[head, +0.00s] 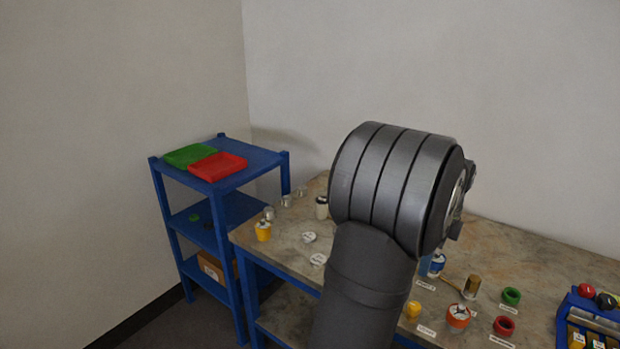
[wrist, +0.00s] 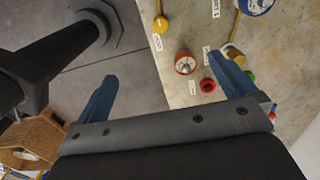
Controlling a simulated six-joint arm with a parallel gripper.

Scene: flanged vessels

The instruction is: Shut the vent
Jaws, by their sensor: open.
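I cannot tell which part is the vent; the labels on the bench are too small to read. An orange vessel with a pale top (head: 458,316) stands near the bench's front edge, and it shows in the wrist view (wrist: 186,63). A blue and white vessel (head: 436,264) stands behind it, partly hidden by my arm. A small yellow piece (head: 413,309) is left of the orange vessel. My gripper (wrist: 165,88) is open and empty, its two blue fingers wide apart above the floor and the bench edge. In the head view my arm hides its fingers.
A red ring (head: 504,325), a green ring (head: 511,296) and a brass cylinder (head: 471,286) stand nearby. A blue rack (head: 590,318) is at right. A yellow vessel (head: 263,230) stands far left. A blue shelf (head: 255,160) holds a green tray (head: 189,155) and red tray (head: 217,166).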

